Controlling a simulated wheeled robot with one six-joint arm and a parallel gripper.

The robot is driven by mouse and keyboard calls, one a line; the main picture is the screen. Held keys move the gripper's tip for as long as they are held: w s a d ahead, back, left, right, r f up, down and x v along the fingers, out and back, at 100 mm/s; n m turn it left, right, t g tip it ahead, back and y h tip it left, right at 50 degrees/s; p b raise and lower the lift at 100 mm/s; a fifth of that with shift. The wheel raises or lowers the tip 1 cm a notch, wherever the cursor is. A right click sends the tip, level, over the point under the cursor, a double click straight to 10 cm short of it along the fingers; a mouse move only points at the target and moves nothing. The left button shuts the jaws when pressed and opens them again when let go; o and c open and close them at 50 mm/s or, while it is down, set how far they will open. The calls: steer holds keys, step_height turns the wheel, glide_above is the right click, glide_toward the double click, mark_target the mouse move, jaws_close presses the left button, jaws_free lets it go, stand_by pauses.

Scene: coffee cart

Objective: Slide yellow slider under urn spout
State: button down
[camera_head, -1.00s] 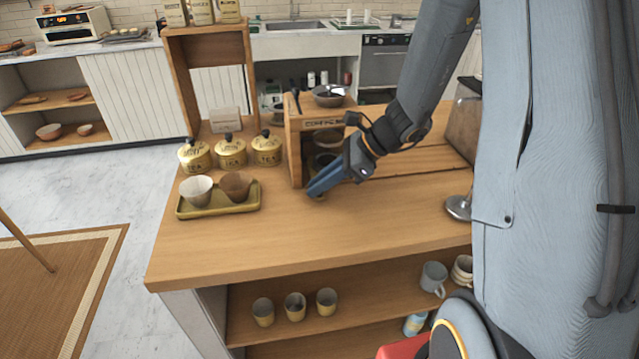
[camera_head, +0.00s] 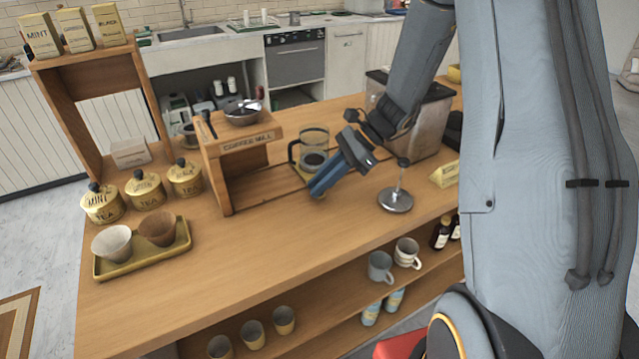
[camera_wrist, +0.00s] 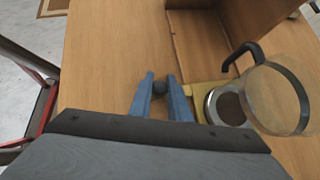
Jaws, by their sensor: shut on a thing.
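The yellow slider (camera_wrist: 197,100) shows in the wrist view as a flat yellow piece with a glass carafe (camera_wrist: 230,106) standing upright on it. In the head view the carafe (camera_head: 314,152) stands just right of the coffee mill stand. My gripper (camera_wrist: 160,88) is shut on a small dark knob at the slider's near end. In the head view my gripper (camera_head: 318,188) is low over the counter, and its fingers hide most of the slider. The urn (camera_head: 420,125) is a metal box behind my arm to the right. I cannot make out its spout.
The wooden coffee mill stand (camera_head: 243,165) is left of the carafe. A round metal base with a post (camera_head: 396,201) stands to the right, near the front edge. A yellow wedge sign (camera_head: 445,174) is farther right.

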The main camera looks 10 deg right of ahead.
steer(key=w+d, duration=0.1)
steer(key=d, duration=0.5)
steer(key=w+d, duration=0.1)
steer(key=d, duration=0.2)
steer(key=shift+w+d+r, duration=0.1)
steer(key=shift+w+d, duration=0.1)
steer(key=shift+w, duration=0.1)
steer(key=c, duration=1.7)
jaws_free()
steer(key=shift+o, duration=0.2)
steer(key=b+v, duration=0.2)
steer(key=v, duration=0.5)
steer(key=shift+d+r, duration=0.25)
steer(key=shift+d, duration=0.05)
steer(key=shift+s, duration=0.1)
